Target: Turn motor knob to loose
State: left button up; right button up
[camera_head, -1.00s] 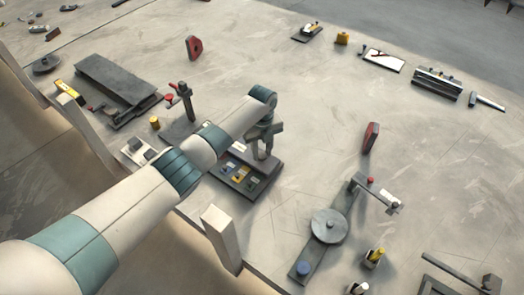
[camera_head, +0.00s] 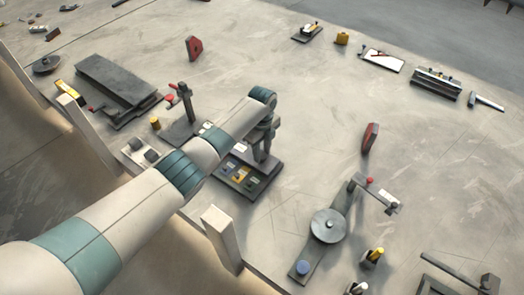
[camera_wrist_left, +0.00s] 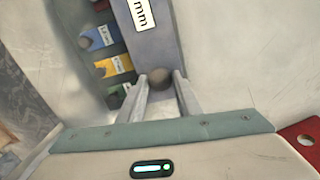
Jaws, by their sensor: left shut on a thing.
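A small round brown knob (camera_wrist_left: 160,78) sits at the end of a grey block with a white "mm" label (camera_wrist_left: 141,14) in the left wrist view. My left gripper (camera_wrist_left: 163,84) is shut on this knob, one finger on each side. I cannot tell from its marking whether it is the motor knob. Beside the block are blue, yellow and green labels with other round knobs, such as the one at the yellow label (camera_wrist_left: 113,66). In the head view my left gripper (camera_head: 263,150) is over the dark panel (camera_head: 252,191), and the held knob is hidden. My right gripper is not in view.
A crank device with a round disc (camera_head: 328,226) stands right of the panel. A dark post with a red handle (camera_head: 185,98) stands left of my arm. A red block (camera_head: 370,136) stands behind the disc. The table between the panel and the far tools is mostly clear.

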pick_arm(q)
jog(key=n+p, duration=0.1)
jog(key=n, duration=0.3)
jog(key=shift+r+n, duration=0.1)
jog(key=shift+n, duration=0.2)
jog(key=n+p, duration=0.1)
jog(key=n, duration=0.2)
jog(key=shift+w+n, duration=0.1)
jog(key=shift+n, duration=0.3)
jog(key=n, duration=0.3)
jog(key=shift+n+p, duration=0.3)
jog(key=shift+p, duration=0.1)
jog(key=n, duration=0.3)
jog(key=shift+p, duration=0.4)
jog(key=n, duration=0.6)
jog(key=shift+p, duration=0.35)
jog(key=n, duration=0.6)
jog(key=shift+n, duration=0.3)
jog(key=o, duration=1.1)
jog(key=shift+c, duration=0.2)
